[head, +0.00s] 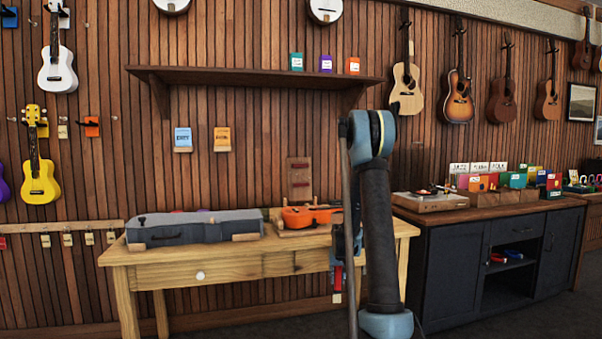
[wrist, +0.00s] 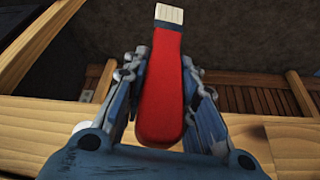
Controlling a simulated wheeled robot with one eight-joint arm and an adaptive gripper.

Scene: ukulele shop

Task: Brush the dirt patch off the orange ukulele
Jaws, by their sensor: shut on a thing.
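The orange ukulele (head: 308,216) lies on the wooden workbench (head: 215,272), towards its right end, partly hidden behind my arm. I cannot make out a dirt patch on it at this size. My gripper (wrist: 164,68) is shut on a brush with a red handle (wrist: 160,95), a dark band and pale bristles at its far end. In the head view my arm hides most of the gripper; a bit of red from the brush (head: 338,277) shows beside it, below the bench top and in front of it, apart from the ukulele.
A grey instrument case (head: 194,229) fills the left of the workbench. A shelf (head: 255,77) hangs above. A dark cabinet (head: 470,262) with a turntable (head: 430,201) and record bins stands at the right. Several ukuleles and guitars hang on the slatted wall.

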